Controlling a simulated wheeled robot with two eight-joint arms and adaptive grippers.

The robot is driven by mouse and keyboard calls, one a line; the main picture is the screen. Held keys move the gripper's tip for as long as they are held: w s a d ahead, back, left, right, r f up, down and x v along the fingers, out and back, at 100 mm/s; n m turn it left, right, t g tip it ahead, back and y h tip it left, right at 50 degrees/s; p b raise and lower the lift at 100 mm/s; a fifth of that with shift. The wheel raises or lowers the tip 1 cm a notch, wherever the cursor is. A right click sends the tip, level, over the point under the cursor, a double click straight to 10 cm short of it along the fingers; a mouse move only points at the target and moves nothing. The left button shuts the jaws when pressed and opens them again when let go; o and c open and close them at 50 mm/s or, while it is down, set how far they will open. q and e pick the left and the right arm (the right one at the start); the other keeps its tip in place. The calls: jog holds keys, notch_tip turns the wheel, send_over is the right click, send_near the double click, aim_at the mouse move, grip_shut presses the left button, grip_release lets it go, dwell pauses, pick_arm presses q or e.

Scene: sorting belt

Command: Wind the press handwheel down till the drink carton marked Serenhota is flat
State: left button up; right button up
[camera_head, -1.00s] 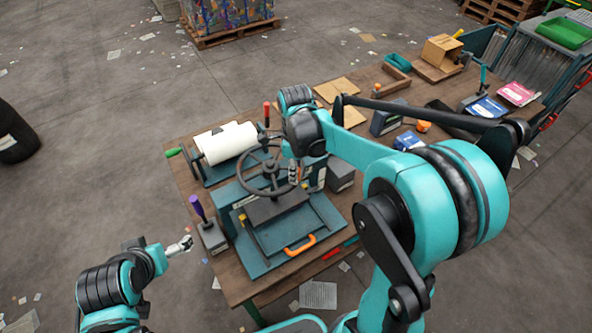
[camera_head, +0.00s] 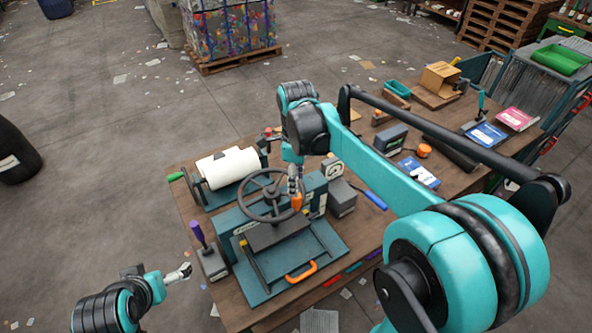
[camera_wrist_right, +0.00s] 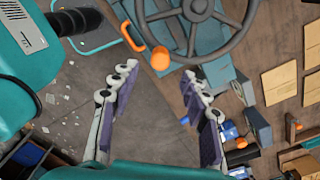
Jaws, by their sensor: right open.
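The press (camera_head: 322,228) stands on the bench with a dark spoked handwheel (camera_head: 248,212) on top. The wheel's orange knob (camera_head: 297,202) sits on its right side. My right gripper (camera_head: 296,184) hangs by that knob, fingers pointing down. In the right wrist view my right gripper (camera_wrist_right: 160,72) is open, and the orange knob (camera_wrist_right: 160,58) shows between and just beyond the fingertips, with the handwheel (camera_wrist_right: 238,38) behind. I cannot see the Serenhota carton; the dark press plate (camera_head: 268,238) hides the space below. My left gripper (camera_head: 184,272) is left of the bench, its jaws too small to judge.
A white roll (camera_head: 228,167) lies behind the press. A grey box (camera_head: 341,198) stands close right. My right arm crosses over the bench's right part.

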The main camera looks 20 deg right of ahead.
aim_at(297, 199)
notch_tip(297, 199, up, 4)
jog(key=shift+r, duration=0.1)
dwell(0.4)
notch_tip(297, 199, down, 4)
jog(key=n+p, duration=0.2)
jog(key=n, duration=0.1)
jog(key=shift+d+p, duration=0.15)
jog(key=shift+p, duration=0.25)
jog(key=shift+n, duration=0.3)
notch_tip(297, 199, down, 9)
jog(key=shift+s+r+b, duration=0.1)
jog(key=shift+b, duration=0.4)
grip_shut()
